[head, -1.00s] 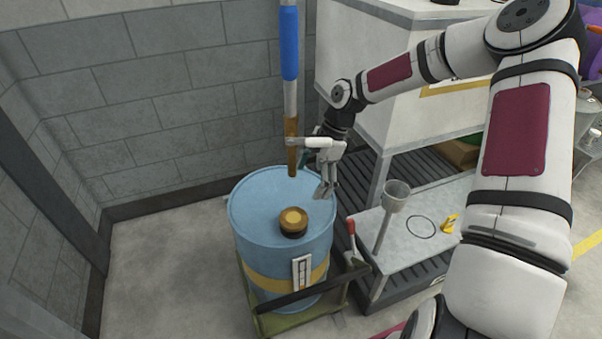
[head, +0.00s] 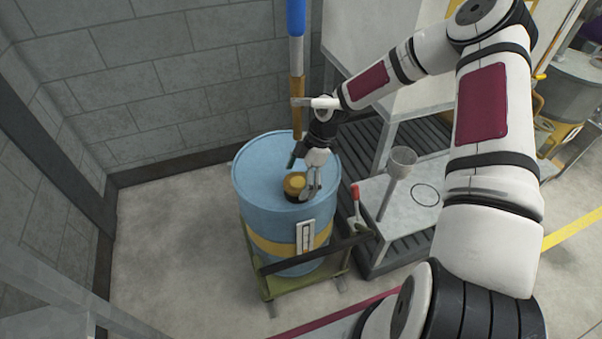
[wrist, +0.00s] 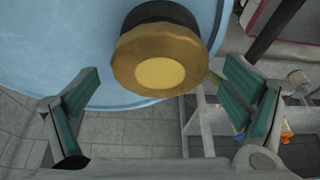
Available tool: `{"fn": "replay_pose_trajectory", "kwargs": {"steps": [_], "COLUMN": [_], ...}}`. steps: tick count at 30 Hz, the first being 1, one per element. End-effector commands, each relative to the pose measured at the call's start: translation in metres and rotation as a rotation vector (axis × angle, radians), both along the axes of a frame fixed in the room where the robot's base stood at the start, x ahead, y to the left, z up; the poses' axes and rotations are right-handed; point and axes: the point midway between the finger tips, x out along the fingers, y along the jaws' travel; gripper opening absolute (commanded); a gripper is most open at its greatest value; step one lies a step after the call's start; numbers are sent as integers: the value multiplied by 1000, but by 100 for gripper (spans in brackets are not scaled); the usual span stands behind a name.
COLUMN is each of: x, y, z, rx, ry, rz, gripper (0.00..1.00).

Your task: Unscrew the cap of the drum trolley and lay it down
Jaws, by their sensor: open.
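The blue drum (head: 262,222) with a yellow band stands on a green trolley (head: 290,284). Its brown-gold cap (head: 294,183) with a yellow centre sits on the drum top. My gripper (head: 304,192) is right by the cap and partly hides it in the head view. In the wrist view the cap (wrist: 160,70) shows ahead of my gripper (wrist: 162,112), roughly between the lines of its two spread green-padded fingers. The fingers are open and hold nothing. I cannot tell whether a finger touches the cap.
A blue and brown pole (head: 297,80) stands upright behind the drum. A grey bench (head: 412,215) with a funnel (head: 402,160) and a red-handled tool (head: 356,200) is at the right. Floor left of the drum is clear.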

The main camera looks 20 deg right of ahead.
Motion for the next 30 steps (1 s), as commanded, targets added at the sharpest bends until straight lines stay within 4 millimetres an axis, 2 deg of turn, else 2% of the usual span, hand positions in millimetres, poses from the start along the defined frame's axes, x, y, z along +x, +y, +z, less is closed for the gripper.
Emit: {"fn": "replay_pose_trajectory", "kwargs": {"steps": [7, 14, 20, 30], "x": [0, 0, 1, 3], "y": [0, 0, 0, 1], "z": [-1, 0, -1, -4], "rx": [0, 0, 0, 0], "ry": [0, 0, -2, -1], "rz": [0, 0, 22, 345], "gripper": [93, 41, 40, 40]}}
